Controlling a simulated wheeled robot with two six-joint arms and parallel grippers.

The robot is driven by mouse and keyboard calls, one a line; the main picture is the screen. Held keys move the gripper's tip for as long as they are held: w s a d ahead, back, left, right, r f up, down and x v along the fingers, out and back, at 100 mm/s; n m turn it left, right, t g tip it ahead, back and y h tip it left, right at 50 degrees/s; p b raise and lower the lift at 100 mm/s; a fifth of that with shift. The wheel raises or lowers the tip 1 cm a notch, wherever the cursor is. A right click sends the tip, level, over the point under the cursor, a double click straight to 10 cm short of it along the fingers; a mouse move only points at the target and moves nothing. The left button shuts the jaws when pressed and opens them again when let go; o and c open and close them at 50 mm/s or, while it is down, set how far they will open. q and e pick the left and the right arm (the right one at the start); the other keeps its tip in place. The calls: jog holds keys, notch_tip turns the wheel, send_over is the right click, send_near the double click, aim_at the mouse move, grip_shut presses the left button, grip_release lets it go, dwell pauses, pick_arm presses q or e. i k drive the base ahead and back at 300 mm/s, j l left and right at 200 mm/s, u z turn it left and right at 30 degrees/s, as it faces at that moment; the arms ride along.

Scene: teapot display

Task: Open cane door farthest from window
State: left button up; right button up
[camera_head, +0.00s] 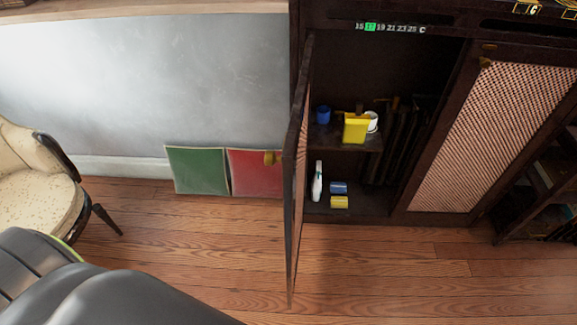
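A dark wooden cabinet (400,217) stands at the right. Its left door (294,170) stands wide open, swung out toward me and seen almost edge-on, with a small brass knob (270,158) on its left side. The cane door (495,135) to the right of the opening is shut, with a brass knob (487,62) near its top left. No window shows, so I cannot tell which door is farthest from it. Neither of my grippers is in view.
The open compartment holds a yellow box (356,128), a blue cup (323,114), a white bottle (317,182) and small boxes. Green (198,170) and red (255,173) panels lean on the wall. A cream chair (35,190) stands left. Wooden floor (380,275) before the cabinet is clear.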

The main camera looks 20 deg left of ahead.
aim_at(505, 99)
jog(key=k+j, duration=0.15)
jog(key=k+j+u, duration=0.1)
jog(key=j, duration=0.3)
jog(key=k+j, duration=0.2)
jog(key=i+l, duration=0.15)
jog(key=l, duration=0.2)
jog(key=i+l, duration=0.15)
jog(key=l, duration=0.15)
jog(key=i+l, duration=0.15)
jog(key=l, duration=0.2)
jog(key=i+l, duration=0.15)
jog(key=l, duration=0.15)
jog(key=i+l, duration=0.1)
jog(key=l, duration=0.25)
jog(key=i+l+u, duration=0.1)
jog(key=l, duration=0.25)
jog(key=i, duration=0.05)
